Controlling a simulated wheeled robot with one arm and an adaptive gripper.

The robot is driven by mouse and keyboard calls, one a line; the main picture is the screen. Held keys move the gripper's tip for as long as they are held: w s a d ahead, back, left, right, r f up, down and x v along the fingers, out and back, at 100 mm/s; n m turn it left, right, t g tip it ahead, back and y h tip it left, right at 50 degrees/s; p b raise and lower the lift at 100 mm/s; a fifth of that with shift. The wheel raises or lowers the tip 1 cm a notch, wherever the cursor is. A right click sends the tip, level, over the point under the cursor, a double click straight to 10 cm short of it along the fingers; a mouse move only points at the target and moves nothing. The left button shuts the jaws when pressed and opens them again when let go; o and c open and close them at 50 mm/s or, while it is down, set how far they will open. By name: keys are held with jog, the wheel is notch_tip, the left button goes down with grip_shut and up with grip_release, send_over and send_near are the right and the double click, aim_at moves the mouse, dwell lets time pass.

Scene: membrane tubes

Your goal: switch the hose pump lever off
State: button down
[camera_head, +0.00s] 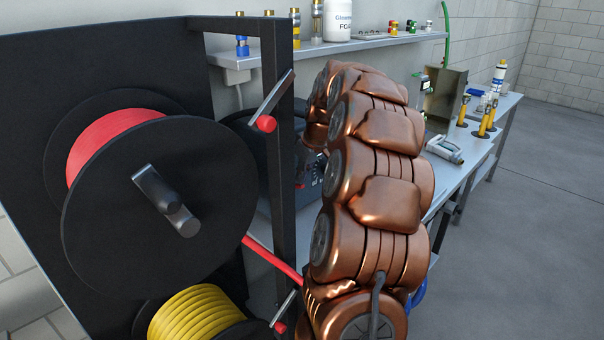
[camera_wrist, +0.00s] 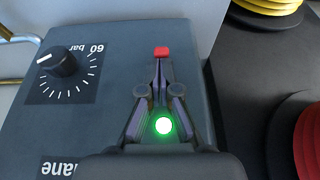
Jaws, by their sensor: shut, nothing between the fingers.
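The dark grey pump box (camera_wrist: 100,95) fills much of the wrist view, its lettering upside down. A small red piece (camera_wrist: 161,52) shows on its top, just beyond my fingertips; it may be the pump lever's end, but the rest is hidden. My gripper (camera_wrist: 161,64) is shut and empty above the box. I cannot tell whether it touches the red piece. A green light (camera_wrist: 163,126) glows between the finger linkages. In the head view the pump box (camera_head: 308,172) is mostly hidden behind my arm, and my gripper is hidden.
A black dial (camera_wrist: 63,61) marked 60 bar sits beside my fingers. A black frame holds a red hose reel (camera_head: 115,135) and a yellow hose reel (camera_head: 195,315). A red-knobbed reel lever (camera_head: 267,123) sits on its post. A bench (camera_head: 455,172) extends right; the floor there is clear.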

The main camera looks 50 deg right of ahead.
aim_at(303, 185)
jog(key=shift+f+b, duration=0.2)
jog(key=shift+b, duration=0.3)
jog(key=t+b, duration=0.1)
jog(key=b, duration=0.1)
jog(key=s+f+t+b, duration=0.1)
jog(key=b, duration=0.2)
jog(key=t+b, duration=0.1)
jog(key=b, duration=0.1)
jog(key=shift+s+a+f, duration=0.1)
jog(key=shift+s+f, duration=0.1)
jog(key=shift+f, duration=0.2)
jog(key=t+b, duration=0.2)
jog(key=b, duration=0.2)
jog(key=s+f+t+b, duration=0.1)
jog(key=t+b, duration=0.1)
jog(key=b, duration=0.3)
jog(key=shift+r, duration=0.1)
jog(key=shift+r, duration=0.55)
